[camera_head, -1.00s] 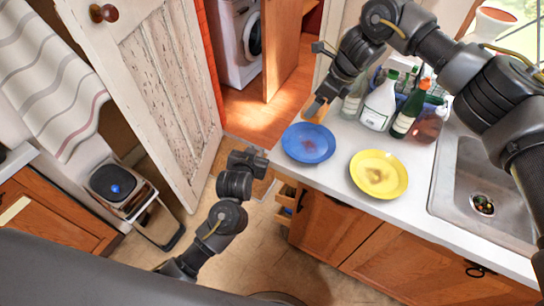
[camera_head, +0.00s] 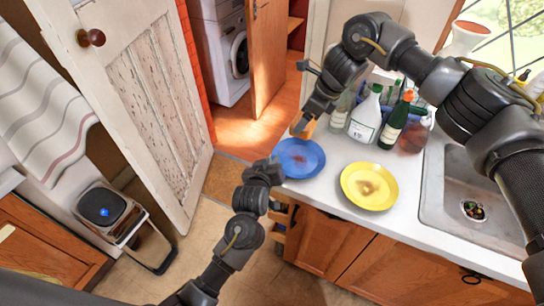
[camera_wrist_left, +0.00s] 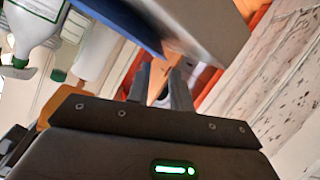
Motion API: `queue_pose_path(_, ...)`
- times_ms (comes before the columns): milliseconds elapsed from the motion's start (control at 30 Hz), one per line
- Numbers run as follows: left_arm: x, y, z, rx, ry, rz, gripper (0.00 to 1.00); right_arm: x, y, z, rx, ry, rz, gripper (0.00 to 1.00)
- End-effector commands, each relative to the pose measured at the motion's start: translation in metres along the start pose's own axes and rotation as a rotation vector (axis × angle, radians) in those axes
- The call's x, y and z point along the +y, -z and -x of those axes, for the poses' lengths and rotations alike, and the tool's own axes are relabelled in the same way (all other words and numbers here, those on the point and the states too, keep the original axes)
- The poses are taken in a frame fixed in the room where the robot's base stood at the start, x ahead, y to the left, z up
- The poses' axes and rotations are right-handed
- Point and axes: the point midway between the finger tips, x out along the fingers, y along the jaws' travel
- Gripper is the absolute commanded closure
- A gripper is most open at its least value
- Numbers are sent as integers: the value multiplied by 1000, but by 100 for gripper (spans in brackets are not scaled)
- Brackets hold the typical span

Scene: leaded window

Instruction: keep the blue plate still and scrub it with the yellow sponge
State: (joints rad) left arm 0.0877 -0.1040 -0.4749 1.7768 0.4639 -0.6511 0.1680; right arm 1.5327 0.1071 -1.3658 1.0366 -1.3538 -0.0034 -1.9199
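The blue plate (camera_head: 301,157) lies on the white counter near its left end, with a reddish-brown smear in its middle. It also shows at the top of the left wrist view (camera_wrist_left: 128,22). My left gripper (camera_head: 272,170) is just off the counter's left edge, close to the plate's near-left rim. Its two fingers (camera_wrist_left: 163,85) stand apart with nothing between them. My right gripper (camera_head: 308,119) comes from above and is shut on the yellow-orange sponge (camera_head: 303,130), just past the plate's far rim. The sponge is partly hidden by the gripper.
A yellow plate (camera_head: 369,187) with a brown smear lies right of the blue one. Several bottles, including a white one (camera_head: 365,118) and a green one (camera_head: 394,125), stand behind. The sink (camera_head: 445,190) is at the right. A door (camera_head: 150,110) stands at the left.

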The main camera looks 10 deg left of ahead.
Motion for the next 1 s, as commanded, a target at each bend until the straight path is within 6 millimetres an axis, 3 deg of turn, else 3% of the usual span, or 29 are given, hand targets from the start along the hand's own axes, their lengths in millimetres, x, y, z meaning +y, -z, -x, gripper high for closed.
queue_pose_path(100,0,0,-20,-1,1,-2,78,0,0,0,0,0,0,40)
queue_pose_path(300,0,0,-42,-1,0,-1,78,0,0,0,0,0,0,40)
queue_pose_path(700,0,0,-48,0,0,0,78,0,0,0,0,0,0,40)
queue_pose_path(867,0,0,-48,0,0,0,98,0,0,0,0,0,1,40)
queue_pose_path(1000,-1,0,-48,0,0,0,100,0,0,0,0,0,1,40)
